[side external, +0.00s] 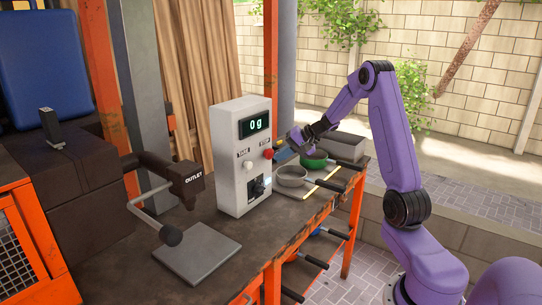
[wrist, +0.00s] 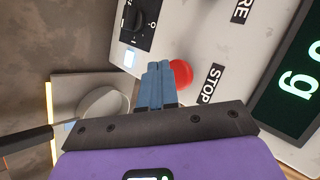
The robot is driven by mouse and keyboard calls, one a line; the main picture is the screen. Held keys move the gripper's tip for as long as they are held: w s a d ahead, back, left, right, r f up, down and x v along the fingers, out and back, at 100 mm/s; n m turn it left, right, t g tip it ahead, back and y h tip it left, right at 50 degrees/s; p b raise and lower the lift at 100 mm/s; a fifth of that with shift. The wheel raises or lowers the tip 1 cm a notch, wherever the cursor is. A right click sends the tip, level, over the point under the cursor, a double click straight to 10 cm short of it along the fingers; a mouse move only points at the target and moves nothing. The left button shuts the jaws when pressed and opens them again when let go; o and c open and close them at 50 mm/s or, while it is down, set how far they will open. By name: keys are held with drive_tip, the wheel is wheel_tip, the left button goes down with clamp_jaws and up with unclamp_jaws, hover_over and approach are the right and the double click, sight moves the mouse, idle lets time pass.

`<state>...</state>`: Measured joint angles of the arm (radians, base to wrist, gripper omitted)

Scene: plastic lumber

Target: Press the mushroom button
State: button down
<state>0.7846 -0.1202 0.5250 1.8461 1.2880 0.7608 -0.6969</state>
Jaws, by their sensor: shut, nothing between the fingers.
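The red mushroom button (side external: 268,153) sticks out from the front of a white control box (side external: 228,165), below the "STOP" label. In the wrist view the red button (wrist: 181,73) shows just right of my fingertips, partly hidden behind them. My gripper (side external: 283,153) is shut and empty, with its blue fingers together and pointing at the box close to the button. In the wrist view the shut fingers (wrist: 158,70) overlap the button's left edge. I cannot tell whether they touch it.
The box has a display (side external: 255,124) reading "0g", a white button (side external: 248,165) and a black knob (side external: 257,187). A grey pan (side external: 291,180) and a green pan (side external: 314,160) stand beside it on the bench. A dark outlet (side external: 185,184) and metal plate (side external: 197,251) are on the left.

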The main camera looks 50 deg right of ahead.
drive_tip(key=shift+w, duration=0.1)
idle(0.4)
drive_tip(key=shift+w, duration=0.35)
drive_tip(key=shift+w, duration=0.5)
idle(0.8)
drive_tip(key=shift+s, duration=0.95)
drive_tip(key=shift+s, duration=2.5)
